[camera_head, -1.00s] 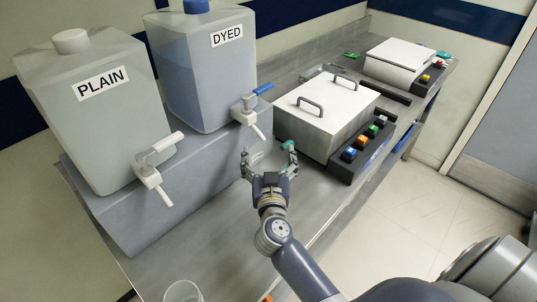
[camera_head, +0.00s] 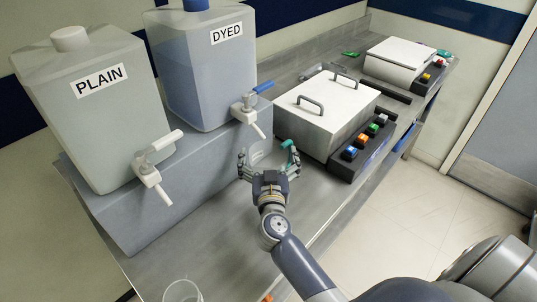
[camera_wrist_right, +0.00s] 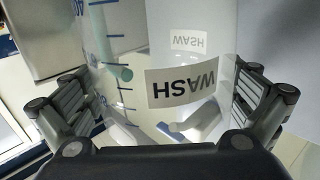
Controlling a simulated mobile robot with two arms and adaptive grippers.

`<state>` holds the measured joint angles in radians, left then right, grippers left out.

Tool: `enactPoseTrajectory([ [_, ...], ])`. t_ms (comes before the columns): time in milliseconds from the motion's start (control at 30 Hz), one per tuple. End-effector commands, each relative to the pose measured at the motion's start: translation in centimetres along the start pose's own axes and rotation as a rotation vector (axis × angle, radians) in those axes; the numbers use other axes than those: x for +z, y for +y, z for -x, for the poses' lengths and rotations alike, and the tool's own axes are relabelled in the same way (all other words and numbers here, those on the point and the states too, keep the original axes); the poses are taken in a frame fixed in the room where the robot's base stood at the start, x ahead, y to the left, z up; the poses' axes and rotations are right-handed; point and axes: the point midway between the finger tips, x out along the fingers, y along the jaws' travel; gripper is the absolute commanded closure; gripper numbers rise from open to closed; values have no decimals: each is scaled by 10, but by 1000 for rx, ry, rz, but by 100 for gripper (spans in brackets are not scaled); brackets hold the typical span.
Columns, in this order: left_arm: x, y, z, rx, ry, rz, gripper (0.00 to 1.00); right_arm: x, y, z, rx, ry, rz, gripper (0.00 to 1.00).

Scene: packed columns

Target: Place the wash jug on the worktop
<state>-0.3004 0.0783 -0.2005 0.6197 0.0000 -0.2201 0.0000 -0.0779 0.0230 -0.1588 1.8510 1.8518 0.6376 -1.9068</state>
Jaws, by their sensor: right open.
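The wash jug (camera_wrist_right: 205,60) is clear, with blue scale marks and an upside-down WASH label in the right wrist view. It stands between the two spread fingers of my right gripper (camera_wrist_right: 160,100). In the head view my right gripper (camera_head: 268,158) is open around the faint, see-through jug (camera_head: 262,148) on the worktop (camera_head: 205,225), in front of the DYED container's tap. The jug's outline is hard to make out there. A teal part (camera_head: 287,146) shows by the right finger. My left gripper is not in view.
The PLAIN container (camera_head: 105,130) and DYED container (camera_head: 200,85) stand on a grey raised block (camera_head: 125,220) at left. A white lidded bath (camera_head: 325,110) with a button panel (camera_head: 360,150) is close right of the gripper. A clear vessel (camera_head: 182,291) stands at the near edge.

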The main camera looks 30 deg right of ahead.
Motion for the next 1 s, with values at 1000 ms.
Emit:
enactPoseTrajectory([
  [1000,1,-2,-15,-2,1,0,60,-3,0,120,0,-1,0,0],
])
